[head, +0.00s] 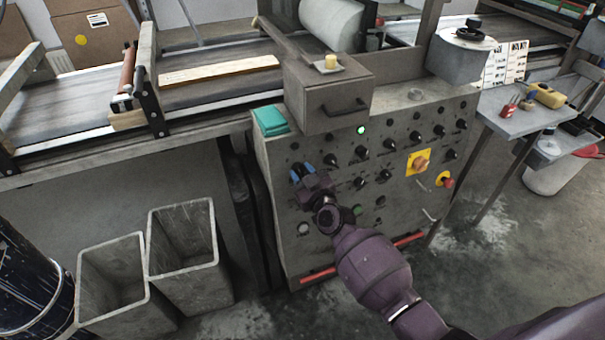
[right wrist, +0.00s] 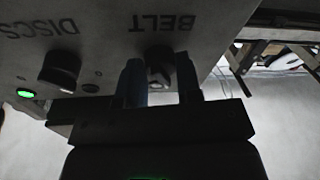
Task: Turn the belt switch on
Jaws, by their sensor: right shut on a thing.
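The belt switch (right wrist: 158,56) is a dark knob under the upside-down word BELT on the grey control panel (head: 285,205). My right gripper (head: 303,173) reaches the panel's left part. In the right wrist view its two blue fingers stand on either side of the knob and are shut on it. A small pale mark shows on the knob, but its setting is hard to read. In the head view the gripper hides the knob. My left gripper is not in view.
A DISCS knob (right wrist: 60,68) sits beside the belt switch. A green lamp (head: 361,130) is lit. A yellow-plated switch (head: 419,162) and a red button (head: 446,181) are further right. Two grey bins (head: 148,245) stand left of the panel, below the conveyor (head: 210,60).

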